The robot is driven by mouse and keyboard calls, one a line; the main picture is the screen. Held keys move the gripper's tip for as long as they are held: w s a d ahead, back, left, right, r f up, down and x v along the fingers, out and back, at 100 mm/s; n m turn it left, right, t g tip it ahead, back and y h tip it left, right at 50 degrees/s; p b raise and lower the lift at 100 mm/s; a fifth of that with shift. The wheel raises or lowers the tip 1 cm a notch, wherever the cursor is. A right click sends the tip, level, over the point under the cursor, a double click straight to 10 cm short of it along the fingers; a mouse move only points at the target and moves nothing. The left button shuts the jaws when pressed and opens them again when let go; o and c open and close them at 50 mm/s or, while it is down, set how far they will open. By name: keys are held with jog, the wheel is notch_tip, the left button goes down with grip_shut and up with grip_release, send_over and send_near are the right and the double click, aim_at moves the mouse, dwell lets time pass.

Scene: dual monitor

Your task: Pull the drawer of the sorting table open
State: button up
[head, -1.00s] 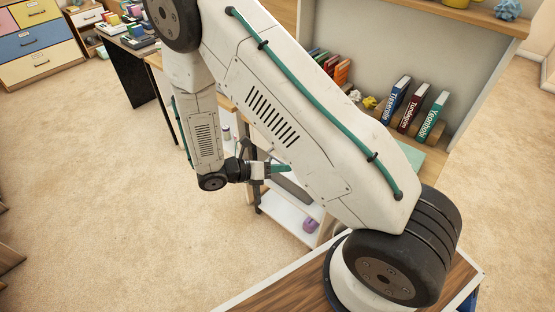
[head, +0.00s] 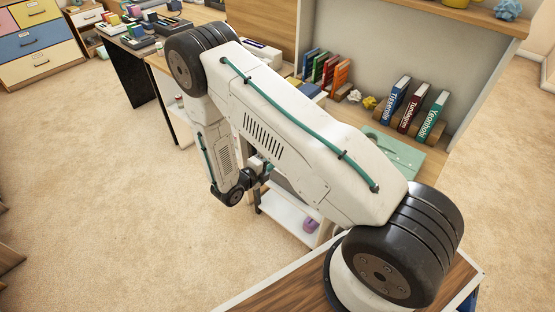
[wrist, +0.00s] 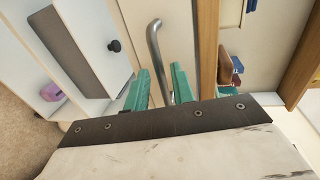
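The sorting table's drawer front (wrist: 178,20) is a pale panel just below the wooden tabletop edge (wrist: 208,50) in the wrist view. Its curved grey metal bar handle (wrist: 154,45) runs down between my two teal fingers. My gripper (wrist: 160,82) is open, with one finger on each side of the handle; gaps show, and I see no clear contact. The drawer looks shut. The drawer and handle are hidden there.
A purple object (wrist: 51,92) sits on a low white shelf (head: 285,215). Carpet is clear at left.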

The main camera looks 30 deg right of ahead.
jog(key=shift+x, duration=1.45)
